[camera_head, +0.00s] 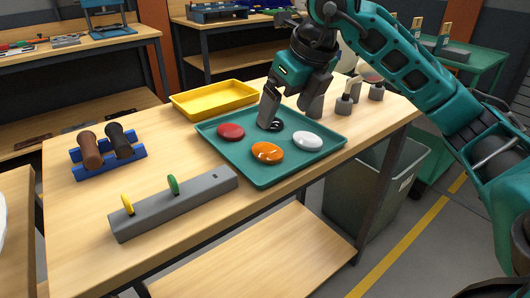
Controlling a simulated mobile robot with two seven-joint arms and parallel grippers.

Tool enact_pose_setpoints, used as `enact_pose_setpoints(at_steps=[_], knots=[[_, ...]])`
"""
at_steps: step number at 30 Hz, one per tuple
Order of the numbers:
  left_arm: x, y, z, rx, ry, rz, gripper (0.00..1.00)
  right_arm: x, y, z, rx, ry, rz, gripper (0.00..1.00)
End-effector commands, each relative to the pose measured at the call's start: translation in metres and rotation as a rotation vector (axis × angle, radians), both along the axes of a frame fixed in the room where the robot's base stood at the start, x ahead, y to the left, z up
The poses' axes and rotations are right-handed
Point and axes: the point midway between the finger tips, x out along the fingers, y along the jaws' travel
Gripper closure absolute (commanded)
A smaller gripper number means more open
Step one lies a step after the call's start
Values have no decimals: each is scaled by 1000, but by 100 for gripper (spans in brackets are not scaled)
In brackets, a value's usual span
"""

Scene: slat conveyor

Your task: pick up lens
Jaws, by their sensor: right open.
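A teal tray (265,181) on the wooden bench holds several smooth oval pieces that look like lenses. A red lens (231,132) lies at the left, an orange lens (267,153) at the front and a white lens (307,140) at the right. A small dark piece (277,126) lies at the back of the tray, partly hidden by a finger. My right gripper (282,114) points down over the back of the tray, open, close to the dark piece. I cannot tell whether it touches it. My left gripper is not in view.
A yellow tray (214,98) stands behind the teal tray. A grey slotted block (176,204) with yellow and green discs lies in front. A blue rack (108,160) with two handled tools is at the left. Several grey-based pieces (344,105) stand at the right.

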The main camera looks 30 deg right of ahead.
Motion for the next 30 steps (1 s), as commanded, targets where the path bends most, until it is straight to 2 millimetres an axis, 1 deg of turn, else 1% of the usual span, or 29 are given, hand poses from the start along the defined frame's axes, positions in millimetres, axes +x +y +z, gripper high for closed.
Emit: enact_pose_setpoints(at_steps=[1, 6, 9, 14, 16, 21, 24, 30], knots=[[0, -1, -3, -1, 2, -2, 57, 4, 1, -13, 1, 6, 1, 6], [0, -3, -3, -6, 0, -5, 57, 15, 3, -41, 3, 5, 4, 6], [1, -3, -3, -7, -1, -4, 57, 19, 4, -49, 4, 4, 4, 6], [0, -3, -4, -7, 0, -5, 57, 22, 5, -56, 4, 3, 4, 6], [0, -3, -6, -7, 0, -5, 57, 24, 5, -62, 5, 4, 5, 6], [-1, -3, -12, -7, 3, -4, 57, 33, 8, -87, 6, 6, 6, 6], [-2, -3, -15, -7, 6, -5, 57, 38, 8, -98, 6, 4, 6, 6], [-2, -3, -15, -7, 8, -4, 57, 40, 8, -101, 4, 2, 5, 6]])
